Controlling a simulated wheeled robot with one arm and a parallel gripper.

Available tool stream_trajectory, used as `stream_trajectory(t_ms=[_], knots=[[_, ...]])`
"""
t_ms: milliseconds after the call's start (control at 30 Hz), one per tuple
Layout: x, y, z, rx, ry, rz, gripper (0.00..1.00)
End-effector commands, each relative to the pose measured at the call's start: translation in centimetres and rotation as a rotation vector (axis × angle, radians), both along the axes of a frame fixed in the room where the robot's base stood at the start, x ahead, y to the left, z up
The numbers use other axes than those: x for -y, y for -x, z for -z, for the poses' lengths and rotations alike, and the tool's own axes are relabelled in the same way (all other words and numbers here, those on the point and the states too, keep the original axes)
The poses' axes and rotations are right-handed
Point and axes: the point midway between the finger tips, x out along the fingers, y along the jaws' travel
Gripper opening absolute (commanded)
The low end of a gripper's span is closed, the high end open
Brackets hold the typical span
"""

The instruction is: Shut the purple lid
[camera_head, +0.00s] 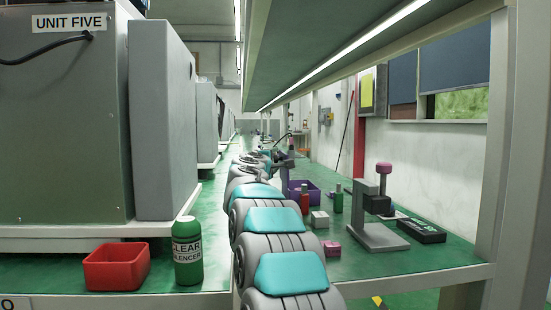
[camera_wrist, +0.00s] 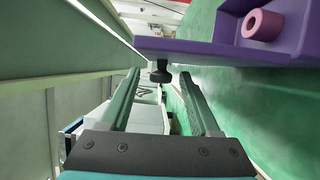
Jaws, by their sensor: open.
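A purple container (camera_head: 309,187) stands on the green bench in the head view, partly hidden behind my arm. In the wrist view, a purple panel with a raised rim (camera_wrist: 225,47) fills the upper right; I cannot tell how much of it is lid and how much is box. A black knob (camera_wrist: 160,73) shows at the panel's near edge, between my fingertips in the picture. A pink ring-shaped piece (camera_wrist: 262,25) sits inside the purple rim. My gripper (camera_wrist: 161,84) is open with nothing clearly held; contact with the knob cannot be told.
A grey stand with a pink-topped post (camera_head: 378,236), a black box (camera_head: 415,229), small bottles (camera_head: 305,200) and small blocks (camera_head: 320,219) stand right of my arm. A red bin (camera_head: 117,268) and a green bottle (camera_head: 187,252) stand left. A shelf (camera_head: 345,45) overhangs the bench.

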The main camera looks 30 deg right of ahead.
Motion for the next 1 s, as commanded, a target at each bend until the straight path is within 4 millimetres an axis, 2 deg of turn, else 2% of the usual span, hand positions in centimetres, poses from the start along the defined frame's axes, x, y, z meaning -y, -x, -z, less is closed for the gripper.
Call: stream_trajectory(t_ms=[200,567,1000], knots=[[1.1,-1.1,0.2,-0.003,-0.002,0.0,0.63],[1.3,-1.2,0.1,-0.002,-0.001,0.0,0.63],[1.3,-1.2,0.1,-0.002,-0.001,0.0,0.13]])
